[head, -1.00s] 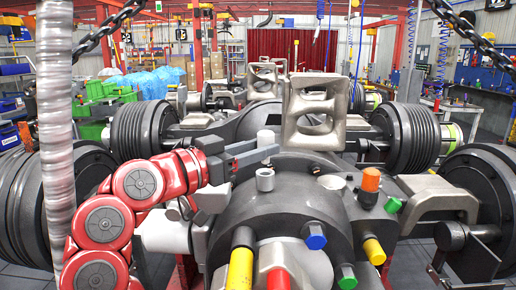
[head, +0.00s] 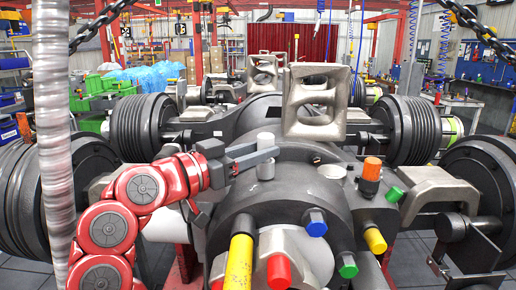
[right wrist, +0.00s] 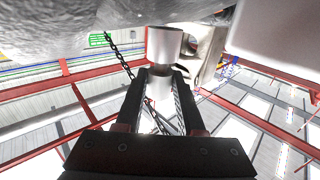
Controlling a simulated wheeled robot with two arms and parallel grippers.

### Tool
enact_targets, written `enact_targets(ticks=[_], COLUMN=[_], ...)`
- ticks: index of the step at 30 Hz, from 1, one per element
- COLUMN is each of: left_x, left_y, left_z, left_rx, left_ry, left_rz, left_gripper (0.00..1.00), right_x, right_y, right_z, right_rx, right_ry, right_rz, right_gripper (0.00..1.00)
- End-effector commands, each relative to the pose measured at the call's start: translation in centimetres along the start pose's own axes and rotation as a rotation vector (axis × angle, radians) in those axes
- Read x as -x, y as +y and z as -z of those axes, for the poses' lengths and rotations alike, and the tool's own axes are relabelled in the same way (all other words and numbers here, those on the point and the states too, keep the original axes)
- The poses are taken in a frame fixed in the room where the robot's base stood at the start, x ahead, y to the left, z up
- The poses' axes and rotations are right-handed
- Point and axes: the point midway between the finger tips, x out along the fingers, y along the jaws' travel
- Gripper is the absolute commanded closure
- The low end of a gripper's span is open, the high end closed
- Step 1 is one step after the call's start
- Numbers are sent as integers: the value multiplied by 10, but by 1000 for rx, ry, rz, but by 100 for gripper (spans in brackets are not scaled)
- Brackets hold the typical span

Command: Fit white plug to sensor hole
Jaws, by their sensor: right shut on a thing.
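The white plug (head: 266,139) stands upright between the fingers of my right gripper (head: 262,156) in the head view. The gripper is shut on it. The open-topped, pale round port of the sensor hole (head: 265,172) is on the dark axle housing, directly below the plug. The fingers hide the plug's lower part and some of the port's rim. In the right wrist view the plug (right wrist: 159,85) is between the fingers, and the pale port (right wrist: 164,46) is close to its end. I cannot tell whether they touch. My left gripper is not in view.
Coloured caps and plugs sit on the housing: orange (head: 370,170), green (head: 394,194), blue (head: 315,222), yellow (head: 375,240) and red (head: 279,271). A tall metal bracket (head: 313,100) rises behind the port. A thick hanging column (head: 52,140) is at the left.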

Motion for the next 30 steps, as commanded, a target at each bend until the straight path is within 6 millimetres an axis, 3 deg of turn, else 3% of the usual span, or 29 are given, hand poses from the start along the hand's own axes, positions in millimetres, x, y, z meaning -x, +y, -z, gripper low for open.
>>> enact_targets(ticks=[17, 18, 21, 24, 30], left_x=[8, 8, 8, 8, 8], left_y=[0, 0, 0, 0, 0], left_z=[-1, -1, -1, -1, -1], left_rx=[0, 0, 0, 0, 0], left_ry=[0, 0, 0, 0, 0], left_rz=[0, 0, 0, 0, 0], left_gripper=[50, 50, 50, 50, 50], right_x=[0, 0, 0, 0, 0], right_y=[0, 0, 0, 0, 0], right_z=[-18, -17, -17, -17, -17], right_rx=[0, 0, 0, 0, 1], right_ry=[0, 0, -1, -1, 0], right_rz=[0, 0, 0, 0, 0], right_gripper=[100, 59, 41, 27, 27])
